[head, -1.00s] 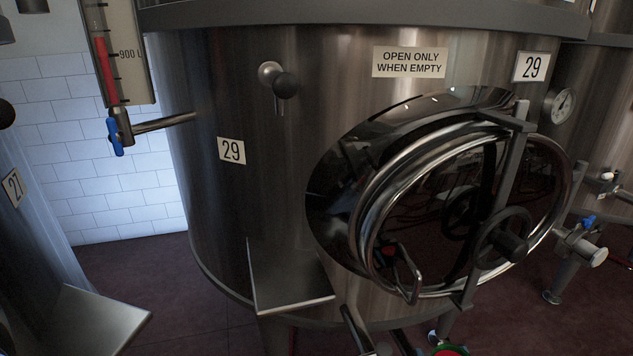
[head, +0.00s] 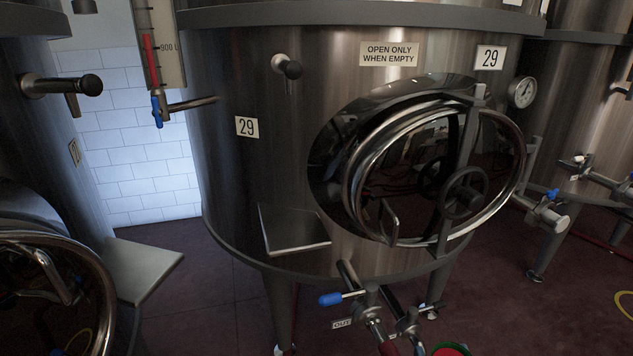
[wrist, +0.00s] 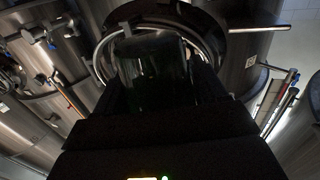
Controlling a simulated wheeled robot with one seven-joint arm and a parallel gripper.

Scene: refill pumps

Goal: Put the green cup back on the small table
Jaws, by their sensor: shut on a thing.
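The green cup (wrist: 152,72) shows dark in the wrist view, between the two black fingers of my gripper (wrist: 155,88). My gripper is shut on it. In the head view only a green rim with red inside, which looks like the top of the cup (head: 452,349), shows at the bottom edge; my gripper is out of sight there. I cannot make out the small table for certain. A small flat metal shelf (head: 295,232) sits at the lower front of tank 29.
Steel tank 29 (head: 255,180) with a round hatch (head: 437,172) stands ahead. Below it are legs and an outlet pipe with a blue-handled valve (head: 340,298). Another tank with a metal shelf (head: 140,267) is close at left. Dark floor (head: 220,290) is open between.

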